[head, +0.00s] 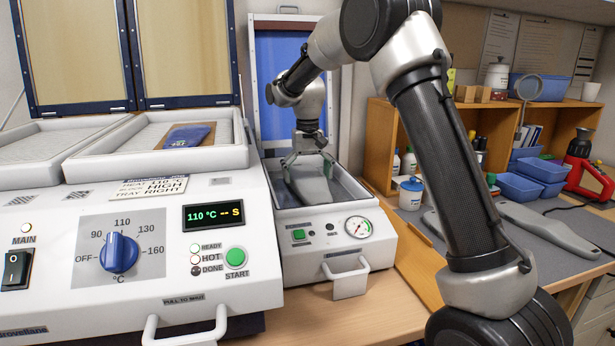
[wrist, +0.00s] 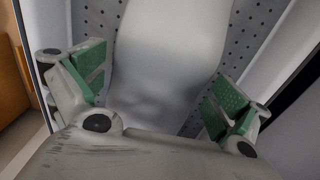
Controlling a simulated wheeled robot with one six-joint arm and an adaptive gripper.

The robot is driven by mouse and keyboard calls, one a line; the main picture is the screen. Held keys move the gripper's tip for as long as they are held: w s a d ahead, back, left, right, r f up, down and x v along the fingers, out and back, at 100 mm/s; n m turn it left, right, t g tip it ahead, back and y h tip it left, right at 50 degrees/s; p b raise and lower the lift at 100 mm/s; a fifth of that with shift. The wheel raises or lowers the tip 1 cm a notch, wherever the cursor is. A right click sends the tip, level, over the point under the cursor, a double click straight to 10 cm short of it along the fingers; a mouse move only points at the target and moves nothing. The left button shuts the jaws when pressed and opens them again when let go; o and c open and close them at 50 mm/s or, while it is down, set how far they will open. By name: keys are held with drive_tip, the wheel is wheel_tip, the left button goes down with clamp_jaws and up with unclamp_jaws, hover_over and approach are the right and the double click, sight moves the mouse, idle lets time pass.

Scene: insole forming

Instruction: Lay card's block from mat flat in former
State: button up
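The former (head: 340,243) stands in the middle of the head view with its blue lid (head: 281,85) raised. A smooth grey block (head: 312,188) lies in its bed; it also shows in the wrist view (wrist: 170,55), over the perforated bed plate (wrist: 262,25). My gripper (head: 307,167) is over the block, with its green-padded fingers (wrist: 165,95) spread on either side. Bed plate shows between the pads and the block. The block's near end is hidden by my gripper in the wrist view. The card (head: 149,188) reads heat 110, block high, tray right.
The grey mat (head: 480,243) at right holds a long grey block (head: 548,230) and part of another (head: 436,226). The heater (head: 120,240) at left reads 110 °C; a blue insole (head: 187,135) lies in its right tray. A wooden shelf and blue bins (head: 520,187) stand behind the mat.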

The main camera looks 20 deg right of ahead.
wheel_tip(320, 180, up, 12)
idle(0.6)
